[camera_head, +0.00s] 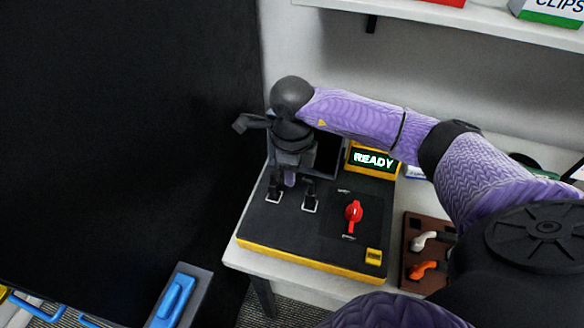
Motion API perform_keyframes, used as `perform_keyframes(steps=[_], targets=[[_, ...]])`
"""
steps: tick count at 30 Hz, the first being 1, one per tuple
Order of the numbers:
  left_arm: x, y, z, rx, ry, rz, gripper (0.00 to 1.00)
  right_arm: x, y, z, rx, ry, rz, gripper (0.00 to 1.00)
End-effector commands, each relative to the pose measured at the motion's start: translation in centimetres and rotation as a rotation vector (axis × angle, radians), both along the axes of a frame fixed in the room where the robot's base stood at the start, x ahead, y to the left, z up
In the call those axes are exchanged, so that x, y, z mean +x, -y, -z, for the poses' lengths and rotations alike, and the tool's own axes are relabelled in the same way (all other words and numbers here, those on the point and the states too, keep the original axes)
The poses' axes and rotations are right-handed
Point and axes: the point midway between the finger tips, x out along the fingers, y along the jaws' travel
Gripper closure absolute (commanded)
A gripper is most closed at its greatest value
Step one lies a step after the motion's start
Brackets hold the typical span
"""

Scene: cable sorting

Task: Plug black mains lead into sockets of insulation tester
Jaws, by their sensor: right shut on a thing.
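The insulation tester (262,232) is a black-topped, yellow-edged box on the white table, with a lit READY display (373,160) and a red rotary knob (353,214). Two white-framed sockets (310,205) are on its left half. My right gripper (291,180) is over these sockets, pointing down, and is shut on the black mains lead. Dark prongs or plug parts (310,187) reach down to both white frames. I cannot tell whether they are inside the sockets or just above them. The gripper and wrist hide most of the lead. My left gripper is out of view.
A brown board (413,260) with a white and an orange handled piece stands right of the tester. A white shelf (470,16) holding boxes runs above. A blue item (176,297) lies on a grey tray at lower left. A black panel (120,120) fills the left.

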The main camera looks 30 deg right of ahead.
Motion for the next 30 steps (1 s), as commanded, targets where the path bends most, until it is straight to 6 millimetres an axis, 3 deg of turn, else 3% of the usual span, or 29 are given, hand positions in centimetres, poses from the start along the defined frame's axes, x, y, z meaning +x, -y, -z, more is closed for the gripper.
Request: perform_keyframes(steps=[13,30], targets=[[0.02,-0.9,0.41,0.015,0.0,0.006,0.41,0.01,0.02,0.51,0.0,0.0,0.0,1.0],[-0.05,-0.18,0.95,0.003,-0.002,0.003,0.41,0.02,0.03,1.12,0.0,0.0,0.0,1.0]])
